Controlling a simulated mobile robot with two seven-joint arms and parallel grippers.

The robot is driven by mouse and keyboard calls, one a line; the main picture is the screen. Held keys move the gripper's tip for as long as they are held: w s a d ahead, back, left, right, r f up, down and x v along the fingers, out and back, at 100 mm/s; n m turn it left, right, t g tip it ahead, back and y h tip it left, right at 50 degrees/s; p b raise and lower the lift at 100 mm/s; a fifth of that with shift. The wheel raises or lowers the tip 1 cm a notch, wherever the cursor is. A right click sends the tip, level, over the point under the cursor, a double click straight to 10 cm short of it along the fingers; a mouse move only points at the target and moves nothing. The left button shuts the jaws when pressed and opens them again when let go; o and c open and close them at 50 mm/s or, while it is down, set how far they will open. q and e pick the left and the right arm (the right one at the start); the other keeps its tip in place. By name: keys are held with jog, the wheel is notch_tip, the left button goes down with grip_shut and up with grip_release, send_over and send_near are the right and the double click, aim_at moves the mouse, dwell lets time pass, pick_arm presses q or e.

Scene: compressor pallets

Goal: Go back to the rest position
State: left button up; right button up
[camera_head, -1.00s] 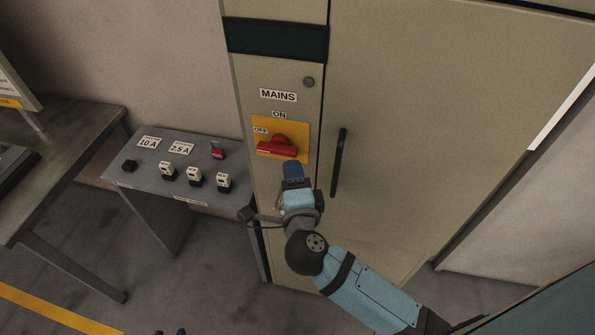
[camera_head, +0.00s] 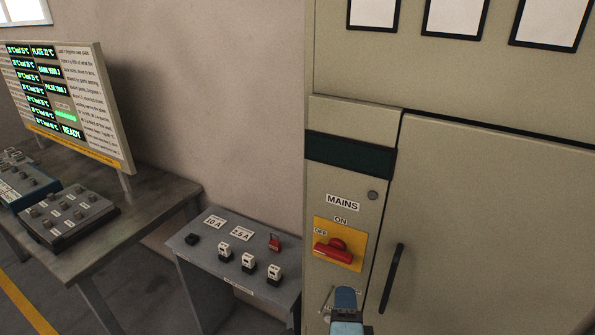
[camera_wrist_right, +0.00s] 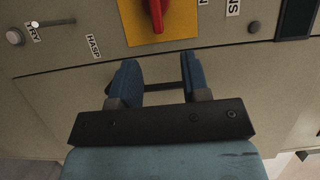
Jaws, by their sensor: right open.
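My right gripper (camera_head: 345,300) shows at the bottom of the head view, just below the red mains switch (camera_head: 333,251) on its yellow plate (camera_head: 352,262). In the right wrist view the two blue fingers of this gripper (camera_wrist_right: 157,82) stand apart with nothing between them. The red switch handle (camera_wrist_right: 157,14) is at the top of that view, beyond the fingertips and apart from them. My left gripper is not in view.
The beige cabinet (camera_head: 480,220) with a black door handle (camera_head: 392,278) fills the right side. A grey console (camera_head: 215,262) with small switches stands left of it. Farther left, a table (camera_head: 150,195) holds control boxes (camera_head: 68,217) and a display board (camera_head: 110,110).

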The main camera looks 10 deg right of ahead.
notch_tip(320, 180, up, 7)
jog(key=s+a+n+t+y, duration=0.2)
jog(key=s+n+t+y, duration=0.15)
jog(key=n+y, duration=0.55)
jog(key=s+a+f+n+g+y, duration=0.2)
jog(key=s+f+n+g+y, duration=0.15)
jog(key=n+g+y, duration=0.55)
jog(key=s+d+f+n+g+h, duration=0.2)
jog(key=s+d+f+g+h, duration=0.2)
jog(key=s+d+f+h, duration=0.4)
jog(key=s+d+f+n+g+h, duration=0.2)
jog(key=s+d+f+g+h, duration=0.35)
jog(key=d, duration=0.35)
jog(key=w+a+f+t+y, duration=0.1)
jog(key=w+a+f+t, duration=0.1)
jog(key=f+t, duration=0.2)
jog(key=w+a+f+t, duration=0.3)
jog(key=f+t, duration=0.1)
jog(key=f, duration=0.5)
jog(key=shift+w+a+f+y, duration=0.25)
jog(key=shift+a+f+y, duration=0.05)
jog(key=shift+a+y, duration=0.05)
